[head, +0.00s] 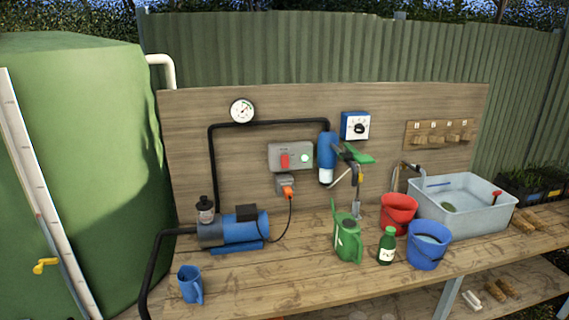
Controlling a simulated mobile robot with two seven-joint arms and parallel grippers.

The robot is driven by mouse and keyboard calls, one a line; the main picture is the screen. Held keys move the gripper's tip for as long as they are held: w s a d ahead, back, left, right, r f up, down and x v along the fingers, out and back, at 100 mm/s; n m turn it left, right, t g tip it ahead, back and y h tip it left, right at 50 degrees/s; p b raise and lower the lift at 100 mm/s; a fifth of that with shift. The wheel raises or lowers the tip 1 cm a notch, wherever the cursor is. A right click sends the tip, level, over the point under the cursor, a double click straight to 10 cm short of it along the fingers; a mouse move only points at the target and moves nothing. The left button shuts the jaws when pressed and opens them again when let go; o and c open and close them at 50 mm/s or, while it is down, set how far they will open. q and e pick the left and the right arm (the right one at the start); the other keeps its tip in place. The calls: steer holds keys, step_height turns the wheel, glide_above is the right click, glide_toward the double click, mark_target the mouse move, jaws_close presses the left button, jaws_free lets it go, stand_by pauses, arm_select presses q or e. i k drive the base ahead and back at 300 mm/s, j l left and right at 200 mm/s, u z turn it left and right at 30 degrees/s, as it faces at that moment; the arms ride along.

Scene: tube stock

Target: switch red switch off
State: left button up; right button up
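The red switch (285,160) sits on a grey switch box (275,150) mounted on the wooden back panel. A pale green round lamp or button (304,158) is to its right on the same box; it looks bright. The picture is too small to read the switch's position. Below the box, an orange plug (287,192) sits in a grey socket (284,182), with a black cable running down to the blue pump (245,229). Neither of my grippers is in the head view, and nothing is touching the switch.
A blue filter (326,153) and green lever (358,154) stand out right of the switch box. A green watering can (347,240), green bottle (387,246), red bucket (397,212), blue bucket (428,246) and blue jug (190,284) stand on the bench. The bench front centre is clear.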

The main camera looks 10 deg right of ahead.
mark_target(283, 158)
steer(key=l+u, duration=0.1)
steer(key=u, duration=0.7)
steer(key=l+u, duration=0.45)
steer(key=k+l+u, duration=0.1)
steer(key=l+u, duration=0.35)
steer(key=k+l+u, duration=0.1)
steer(key=l, duration=0.25)
steer(key=k+l+u, duration=0.1)
steer(key=l, duration=0.25)
steer(key=k+l+u, duration=0.1)
steer(key=l, duration=0.25)
steer(key=k+l, duration=0.2)
steer(key=l, duration=0.15)
steer(key=k+l, duration=0.2)
steer(key=l+u, duration=0.05)
steer(key=l, duration=0.05)
